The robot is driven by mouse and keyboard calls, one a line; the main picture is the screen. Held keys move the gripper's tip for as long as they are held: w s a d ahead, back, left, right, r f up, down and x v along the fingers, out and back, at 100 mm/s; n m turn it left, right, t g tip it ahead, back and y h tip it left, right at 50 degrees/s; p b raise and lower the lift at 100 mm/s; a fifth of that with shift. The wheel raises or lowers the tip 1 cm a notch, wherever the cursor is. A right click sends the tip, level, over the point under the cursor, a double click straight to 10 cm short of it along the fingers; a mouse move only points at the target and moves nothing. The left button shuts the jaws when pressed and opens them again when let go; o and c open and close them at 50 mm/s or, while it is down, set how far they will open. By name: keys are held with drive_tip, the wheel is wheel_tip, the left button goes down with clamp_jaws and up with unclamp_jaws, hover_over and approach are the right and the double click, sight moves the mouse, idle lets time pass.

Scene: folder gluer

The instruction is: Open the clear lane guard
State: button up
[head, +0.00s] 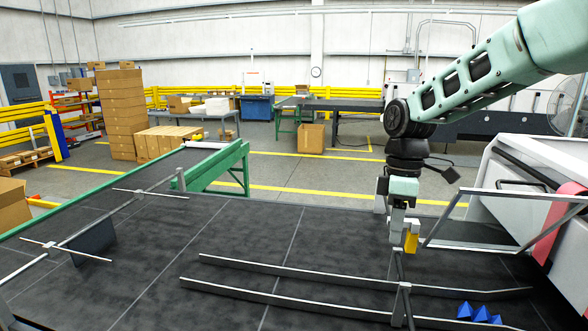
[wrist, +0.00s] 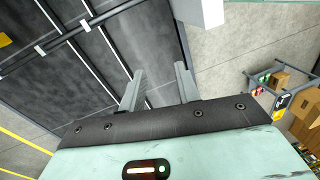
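What appears to be the clear lane guard (head: 478,191) is a see-through panel in a thin grey frame at the right of the head view. It sits in front of the white machine housing, low over the dark bed. My gripper (head: 398,238) points down over the bed, just left of the frame. A small yellow block (head: 411,238) shows right beside the fingertips; I cannot tell whether they touch. In the wrist view my gripper (wrist: 160,85) has its two grey fingers apart, with nothing visible between them.
Long metal rails (head: 300,272) run across the dark bed (head: 150,285), with blue pointed pieces (head: 478,313) at the front right. A crossbar with a dark plate (head: 93,243) stands at left. A white block (wrist: 200,10) shows beyond the fingers in the wrist view.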

drive_tip(key=s+a+f+m+b, duration=0.1)
drive_tip(key=s+a+f+b, duration=0.2)
drive_tip(key=s+f+b, duration=0.2)
drive_tip(key=s+a+f+m+b, duration=0.2)
drive_tip(key=s+a+f+b, duration=0.2)
drive_tip(key=s+f, duration=0.3)
drive_tip(key=s+b, duration=0.1)
drive_tip(key=s, duration=0.4)
drive_tip(key=shift+a+t+b, duration=0.3)
drive_tip(key=s+f+m+b, duration=0.1)
drive_tip(key=s+f+b, duration=0.1)
drive_tip(key=s+f, duration=0.1)
drive_tip(key=s+d+f+m+b, duration=0.1)
drive_tip(key=s+f+b, duration=0.1)
drive_tip(key=s, duration=0.3)
drive_tip(key=s+f+m+t+b, duration=0.1)
drive_tip(key=s+f+b, duration=0.1)
drive_tip(key=s+f, duration=0.2)
drive_tip(key=shift+s+d, duration=0.1)
drive_tip(key=shift+d, duration=0.2)
drive_tip(key=c, duration=0.4)
drive_tip(key=shift+s, duration=0.15)
clamp_jaws()
